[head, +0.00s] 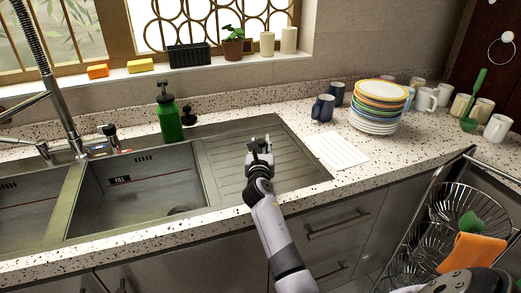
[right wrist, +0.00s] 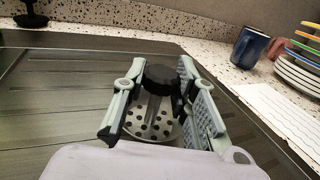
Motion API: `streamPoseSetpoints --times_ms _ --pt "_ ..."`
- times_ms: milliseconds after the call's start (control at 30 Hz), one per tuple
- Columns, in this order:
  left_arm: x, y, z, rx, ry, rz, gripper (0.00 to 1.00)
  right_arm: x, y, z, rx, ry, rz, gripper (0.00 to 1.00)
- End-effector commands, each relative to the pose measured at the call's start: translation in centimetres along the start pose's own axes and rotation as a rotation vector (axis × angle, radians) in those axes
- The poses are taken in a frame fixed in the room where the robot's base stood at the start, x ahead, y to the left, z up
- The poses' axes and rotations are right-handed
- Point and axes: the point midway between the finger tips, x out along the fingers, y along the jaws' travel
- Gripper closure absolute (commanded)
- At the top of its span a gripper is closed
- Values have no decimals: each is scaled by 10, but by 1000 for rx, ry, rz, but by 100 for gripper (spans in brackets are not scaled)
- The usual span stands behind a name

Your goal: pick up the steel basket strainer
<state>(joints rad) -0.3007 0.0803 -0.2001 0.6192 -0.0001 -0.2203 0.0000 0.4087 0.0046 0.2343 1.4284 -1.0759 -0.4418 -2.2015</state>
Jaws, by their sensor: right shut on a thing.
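The steel basket strainer (right wrist: 137,125) shows in the right wrist view as a perforated metal cup with a central post and a black knob on top. My right gripper (head: 260,150) is over the ribbed drainboard (head: 222,160) to the right of the sink bowls. In the right wrist view its two fingers (right wrist: 160,103) stand on either side of the strainer and are shut on it. The strainer looks upright. I cannot tell whether it touches the drainboard. In the head view the gripper mostly hides it. My left gripper is not in view.
A green soap bottle (head: 169,115) stands behind the sink. A wire rack (head: 440,215) stands at the lower right.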

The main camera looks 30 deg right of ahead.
Motion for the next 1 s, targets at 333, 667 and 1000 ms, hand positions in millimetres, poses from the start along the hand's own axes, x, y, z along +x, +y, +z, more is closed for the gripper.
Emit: streamPoseSetpoints --times_ms 333,667,1000 --pt "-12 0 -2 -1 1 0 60 0 -1 27 0 -4 -1 100" --pt "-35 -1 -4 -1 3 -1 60 1 0 114 0 -8 0 100" --pt "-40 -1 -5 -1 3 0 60 0 0 185 0 -4 0 100"
